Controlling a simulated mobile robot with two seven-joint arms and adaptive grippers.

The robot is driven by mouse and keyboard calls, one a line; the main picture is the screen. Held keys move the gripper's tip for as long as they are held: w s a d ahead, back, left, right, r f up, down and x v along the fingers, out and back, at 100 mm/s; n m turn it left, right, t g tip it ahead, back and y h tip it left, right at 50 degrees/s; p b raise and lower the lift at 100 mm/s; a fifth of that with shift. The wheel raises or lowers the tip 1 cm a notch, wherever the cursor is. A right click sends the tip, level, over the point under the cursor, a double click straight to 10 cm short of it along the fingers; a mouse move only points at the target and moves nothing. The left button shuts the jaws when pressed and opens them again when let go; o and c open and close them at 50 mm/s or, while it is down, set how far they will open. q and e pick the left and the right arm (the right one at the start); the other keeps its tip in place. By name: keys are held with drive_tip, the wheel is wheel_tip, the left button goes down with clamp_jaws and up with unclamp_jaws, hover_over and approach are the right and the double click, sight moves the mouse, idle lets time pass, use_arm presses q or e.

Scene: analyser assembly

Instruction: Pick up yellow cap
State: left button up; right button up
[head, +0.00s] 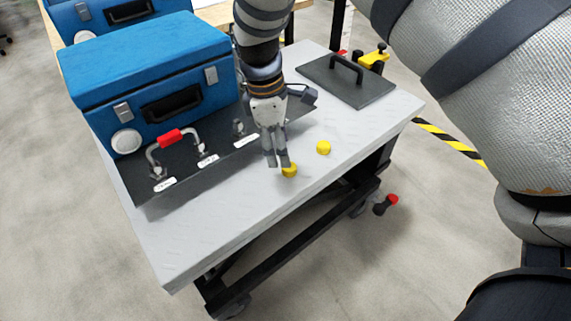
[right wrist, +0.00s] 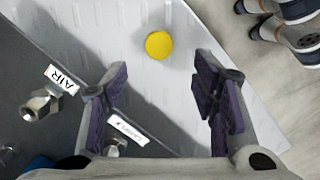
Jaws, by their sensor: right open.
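Two round yellow caps lie on the light grey table. One yellow cap (head: 289,170) is close to the fingertips of my right gripper (head: 277,163), partly behind them in the head view. The other yellow cap (head: 323,147) lies apart, to the right and a little farther back. In the right wrist view, a single yellow cap (right wrist: 159,45) lies beyond the fingertips, roughly centred between them. I cannot tell which of the two it is. My right gripper (right wrist: 160,92) is open, with nothing between its purple-padded fingers. My left gripper is not in view.
A dark panel (head: 225,150) with metal fittings and a red-gripped handle (head: 170,136) lies left of the gripper. A blue case (head: 150,70) stands behind it. A dark plate with a handle (head: 345,82) lies at the back right. The table's front (head: 215,225) is clear.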

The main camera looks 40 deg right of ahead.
sight(289, 169)
drive_tip(key=f, duration=0.2)
drive_tip(key=d+f, duration=0.1)
drive_tip(key=s+f, duration=0.1)
drive_tip(key=f, duration=0.1)
drive_tip(key=shift+d+f, duration=0.25)
drive_tip(key=shift+f, duration=0.1)
drive_tip(key=c, duration=0.8)
drive_tip(key=shift+c, duration=0.2)
